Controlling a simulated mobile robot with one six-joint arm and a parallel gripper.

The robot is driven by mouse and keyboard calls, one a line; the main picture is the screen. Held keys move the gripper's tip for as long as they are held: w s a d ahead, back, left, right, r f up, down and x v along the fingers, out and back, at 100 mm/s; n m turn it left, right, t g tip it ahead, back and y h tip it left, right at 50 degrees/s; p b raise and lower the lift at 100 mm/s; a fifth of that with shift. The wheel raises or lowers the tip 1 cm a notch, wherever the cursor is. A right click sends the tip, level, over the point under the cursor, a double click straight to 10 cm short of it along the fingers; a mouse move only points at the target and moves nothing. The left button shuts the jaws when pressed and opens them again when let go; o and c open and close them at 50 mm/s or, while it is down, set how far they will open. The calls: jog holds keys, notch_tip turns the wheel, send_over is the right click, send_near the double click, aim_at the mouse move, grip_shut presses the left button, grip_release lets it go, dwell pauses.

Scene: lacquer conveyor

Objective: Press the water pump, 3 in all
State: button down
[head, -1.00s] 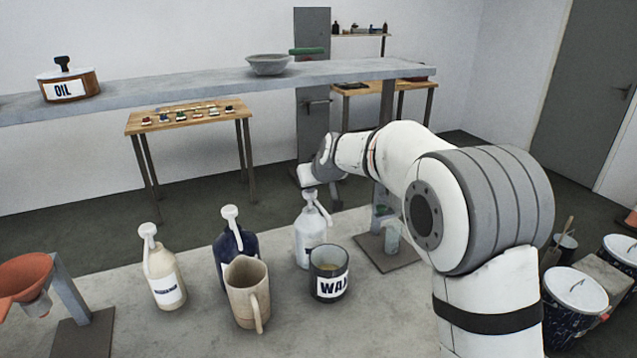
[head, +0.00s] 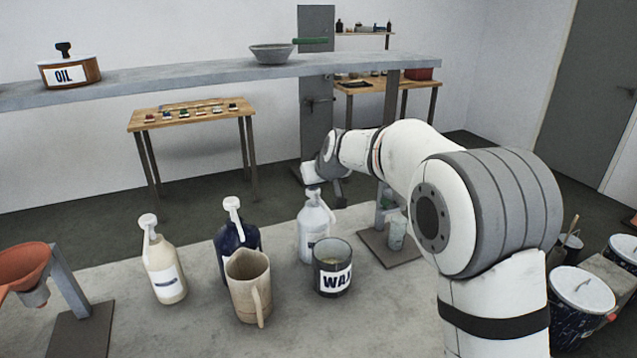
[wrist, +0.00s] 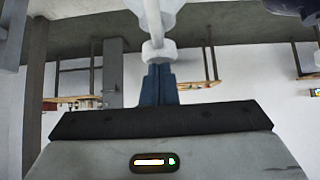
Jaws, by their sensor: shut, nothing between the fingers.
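Three pump bottles stand on the grey bench: a cream one (head: 164,270), a dark blue one (head: 235,237) and a white one (head: 314,228). Their small labels are unreadable or hidden, so I cannot tell which is the water pump. My gripper (wrist: 160,70) is at the white bottle; its blue fingers are shut and empty. In the wrist view the white pump head (wrist: 158,51) is right at the fingertips; I cannot tell whether they touch. In the head view my wrist hides the fingertips.
A beige jug (head: 247,287) stands before the blue bottle. A dark WAX tin (head: 332,280) stands close in front of the white bottle. An orange funnel (head: 24,267) on a stand is at left. A raised grey shelf (head: 190,70) carries an OIL pot (head: 69,73) and a bowl (head: 271,54).

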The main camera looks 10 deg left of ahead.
jog(key=r, duration=0.2)
jog(key=r+p, duration=0.1)
jog(key=shift+s+d+r, duration=0.1)
jog(key=shift+d+r, duration=0.1)
jog(key=shift+r, duration=0.2)
jog(key=b+v, duration=0.2)
jog(key=v, duration=0.7)
jog(key=shift+s, duration=0.15)
jog(key=w+d+f+m+t+p, duration=0.1)
jog(key=d+f+t+p, duration=0.15)
jog(key=d+t, duration=0.2)
jog(key=s+a+y, duration=0.1)
jog(key=s+y, duration=0.1)
jog(key=s+a+n+y+p, duration=0.1)
jog(key=shift+s+a+f+t+y+p, duration=0.2)
jog(key=shift+s+f+t+y+p, duration=0.1)
jog(key=shift+s+y, duration=0.1)
jog(key=shift+w, duration=0.1)
